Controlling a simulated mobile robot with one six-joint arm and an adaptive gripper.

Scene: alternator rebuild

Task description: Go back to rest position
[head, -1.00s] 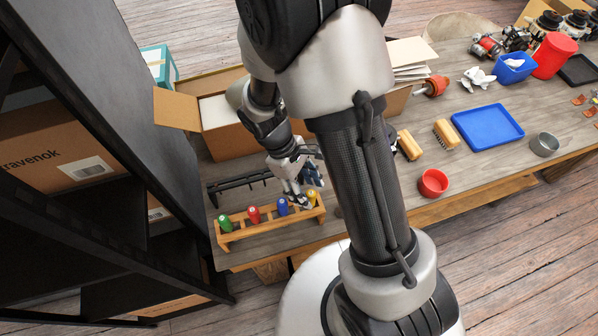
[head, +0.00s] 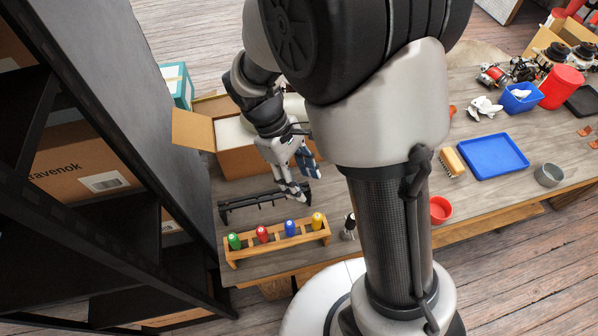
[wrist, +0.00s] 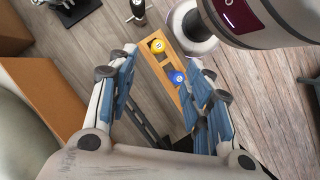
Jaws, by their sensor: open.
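My gripper (head: 301,188) is open and empty above the workbench, just behind the wooden rack and away from the shelf. In the wrist view my gripper (wrist: 165,85) shows its fingers spread wide, with nothing between them but the view of the bench below. The wooden rack (head: 280,246) stands near the bench's front left edge with green, red, blue and yellow handled tools upright in it.
A black rack (head: 262,202) lies behind the wooden one. An open cardboard box (head: 195,131) stands at the back left, beside a dark shelf (head: 160,120). A blue tray (head: 493,155), red bowl (head: 440,209) and brush (head: 452,162) are to the right. My arm hides the bench's middle.

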